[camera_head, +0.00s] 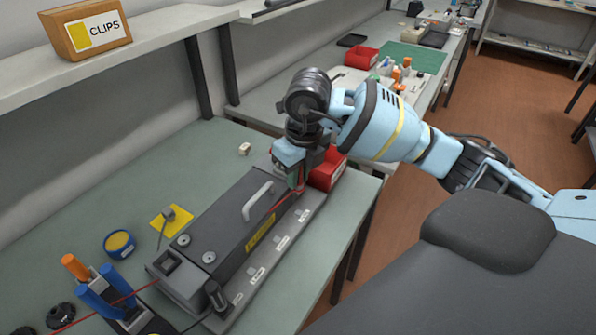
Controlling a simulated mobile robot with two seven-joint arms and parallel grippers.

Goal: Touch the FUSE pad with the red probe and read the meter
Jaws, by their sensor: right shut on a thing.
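My right gripper (298,182) points down at the far right end of a dark grey device (215,225) with a light handle and a yellow label. It is shut on what appears to be the red probe, mostly hidden by the fingers. A thin red lead (262,216) runs from there along the device. A ledge (270,262) along the device's front carries several small white labels, too small to read. I cannot tell which marks the FUSE pad, or whether the probe tip touches anything. No meter reading can be made out. My left gripper is not in view.
A red bin (328,170) stands just behind my right gripper. A CLIPS box (85,28) sits on the shelf.

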